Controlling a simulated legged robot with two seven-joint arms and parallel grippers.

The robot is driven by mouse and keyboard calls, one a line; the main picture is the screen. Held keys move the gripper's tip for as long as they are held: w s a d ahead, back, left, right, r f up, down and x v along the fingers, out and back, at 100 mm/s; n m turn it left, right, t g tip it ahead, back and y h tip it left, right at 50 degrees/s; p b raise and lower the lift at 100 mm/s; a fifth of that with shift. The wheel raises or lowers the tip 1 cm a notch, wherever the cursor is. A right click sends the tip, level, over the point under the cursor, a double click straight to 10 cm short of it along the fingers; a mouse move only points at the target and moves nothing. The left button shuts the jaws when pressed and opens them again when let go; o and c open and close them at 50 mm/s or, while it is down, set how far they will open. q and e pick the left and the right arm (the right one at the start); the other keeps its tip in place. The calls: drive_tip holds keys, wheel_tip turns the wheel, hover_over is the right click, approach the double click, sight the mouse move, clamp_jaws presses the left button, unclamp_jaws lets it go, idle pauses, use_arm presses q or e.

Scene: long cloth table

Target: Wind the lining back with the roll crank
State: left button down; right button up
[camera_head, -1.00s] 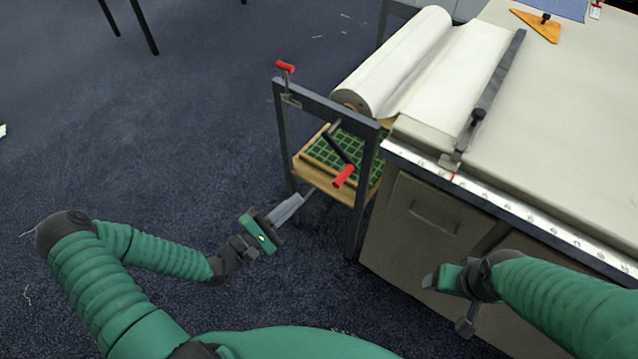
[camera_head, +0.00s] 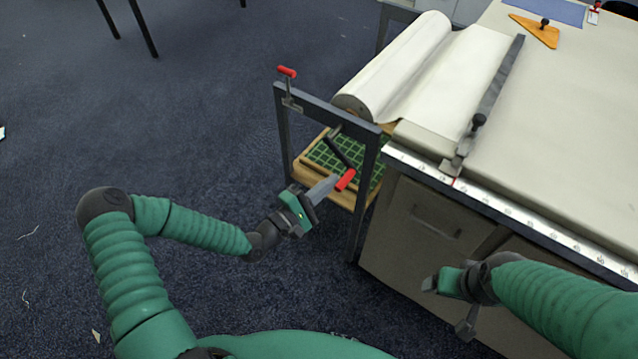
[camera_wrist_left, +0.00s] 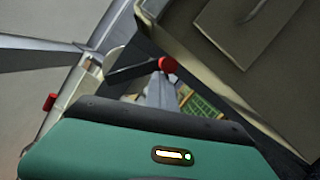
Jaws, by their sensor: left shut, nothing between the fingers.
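The roll crank has a dark arm (camera_head: 339,150) and a red handle (camera_head: 346,180), on the near end of the roll frame. In the left wrist view its red handle (camera_wrist_left: 167,64) shows end-on, just beyond my fingers. My left gripper (camera_head: 328,186) is shut and empty, its fingertips close beside the red handle; I cannot tell whether they touch. The white lining (camera_head: 470,62) runs from its roll (camera_head: 395,68) onto the table (camera_head: 570,130). My right gripper (camera_head: 448,300) hangs before the cabinet; its finger opening is unclear.
A dark bar (camera_head: 490,95) lies across the lining's edge on the table. A red-handled clamp (camera_head: 287,72) stands on the frame's left corner. A green gridded mat (camera_head: 330,153) lies on the low shelf. An orange triangle (camera_head: 537,30) is farther back. The floor at left is mostly clear.

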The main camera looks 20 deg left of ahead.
sight(339, 185)
use_arm(q)
drive_tip(key=shift+d, duration=0.3)
drive_tip(key=r+n, duration=0.1)
drive_tip(key=n, duration=0.1)
drive_tip(key=d+r+n+t, duration=0.1)
drive_tip(key=n, duration=0.1)
drive_tip(key=s+d+r+n+p, duration=0.1)
drive_tip(key=n, duration=0.1)
drive_tip(key=shift+r+y, duration=0.25)
drive_tip(key=shift+y, duration=0.05)
